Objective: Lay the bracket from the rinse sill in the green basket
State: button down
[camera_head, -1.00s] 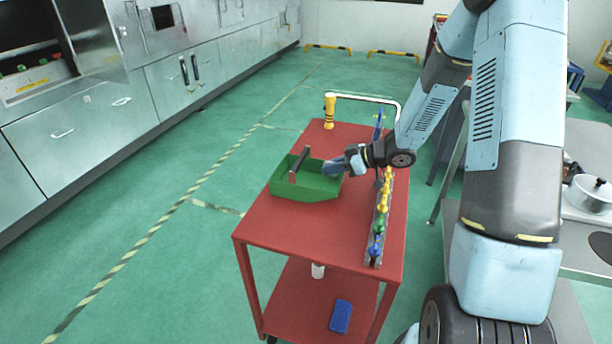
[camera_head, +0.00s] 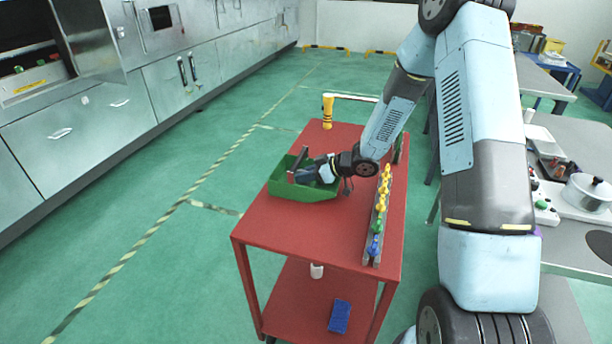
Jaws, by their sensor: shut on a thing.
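The green basket (camera_head: 305,193) stands on the top of the red trolley, with a dark bar handle (camera_head: 300,158) across it. My gripper (camera_head: 306,174) reaches in from the right, with its fingers low over the inside of the basket, close to the handle. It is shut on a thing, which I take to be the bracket. The bracket is too small and too hidden by the fingers to make out. I cannot tell whether it touches the basket floor. No other bracket shows clearly.
A rail with coloured knobs (camera_head: 380,215) runs along the right of the red trolley top (camera_head: 315,238). A yellow post (camera_head: 328,112) stands at its far edge. The trolley top in front of the basket is clear. A grey bench with a pot (camera_head: 590,192) stands at right.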

jog(key=shift+f, duration=0.1)
jog(key=c, duration=1.1)
grip_release()
